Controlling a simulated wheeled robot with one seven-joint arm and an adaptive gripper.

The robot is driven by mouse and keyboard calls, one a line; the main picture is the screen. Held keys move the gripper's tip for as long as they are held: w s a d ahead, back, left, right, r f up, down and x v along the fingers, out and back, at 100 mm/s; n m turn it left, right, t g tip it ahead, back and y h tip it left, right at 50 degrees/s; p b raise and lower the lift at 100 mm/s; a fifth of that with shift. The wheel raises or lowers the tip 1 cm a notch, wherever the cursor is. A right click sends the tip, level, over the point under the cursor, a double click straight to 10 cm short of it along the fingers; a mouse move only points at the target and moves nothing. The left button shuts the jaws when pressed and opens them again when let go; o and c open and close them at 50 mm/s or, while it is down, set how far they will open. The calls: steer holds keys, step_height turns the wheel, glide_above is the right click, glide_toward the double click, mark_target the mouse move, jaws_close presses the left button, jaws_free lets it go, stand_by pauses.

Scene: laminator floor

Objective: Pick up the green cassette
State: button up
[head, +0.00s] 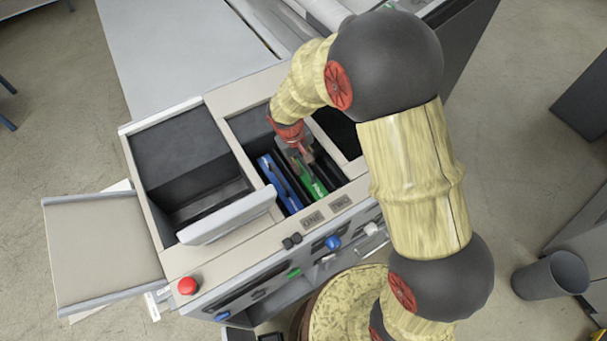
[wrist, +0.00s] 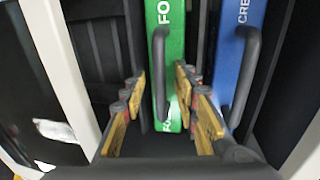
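The green cassette (wrist: 174,45) stands in a slot of the machine, with white lettering and a dark bar handle (wrist: 158,85) on its face. In the head view, part of the green cassette (head: 317,187) shows below my gripper (head: 303,154), which covers the rest. In the wrist view my gripper (wrist: 160,88) is open, one finger pair on each side of the handle, with a gap visible on both sides. I cannot tell how deep the fingertips reach. The right finger is near the strip between the green and blue cassettes.
A blue cassette (wrist: 236,55) with its own handle stands just right of the green one in the wrist view. Slot walls are close around. In the head view, an open drawer (head: 232,214) is at left and a red button (head: 187,286) is on the front edge.

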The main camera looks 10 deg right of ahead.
steer(key=shift+c, duration=0.2)
jaws_close()
stand_by(1.1)
